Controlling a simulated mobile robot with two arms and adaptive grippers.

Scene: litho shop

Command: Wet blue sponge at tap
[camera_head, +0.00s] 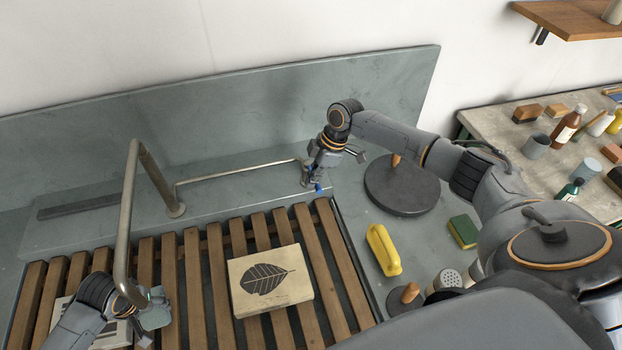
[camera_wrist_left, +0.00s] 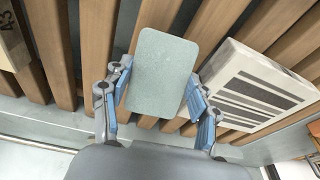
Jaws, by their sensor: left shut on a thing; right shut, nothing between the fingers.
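The sponge (camera_wrist_left: 163,72) is a pale blue-green rounded block, held between the fingers of my left gripper (camera_wrist_left: 158,108) in the left wrist view. In the head view the sponge (camera_head: 155,316) and my left gripper (camera_head: 143,318) are at the lower left, by the lower end of the tap's bent metal spout (camera_head: 126,220). No water stream is discernible. My right gripper (camera_head: 318,182) is shut and empty, at the right end of the thin metal pipe (camera_head: 235,173), by a small fitting. Whether it touches the fitting is unclear.
A wooden slatted rack (camera_head: 198,290) lies below; it carries a stone block with a leaf print (camera_head: 270,280) and a striped block (camera_wrist_left: 255,92). On the right ledge are a dark disc (camera_head: 400,188), a yellow piece (camera_head: 383,250) and a green-yellow sponge (camera_head: 463,231). A cluttered table (camera_head: 545,170) stands behind.

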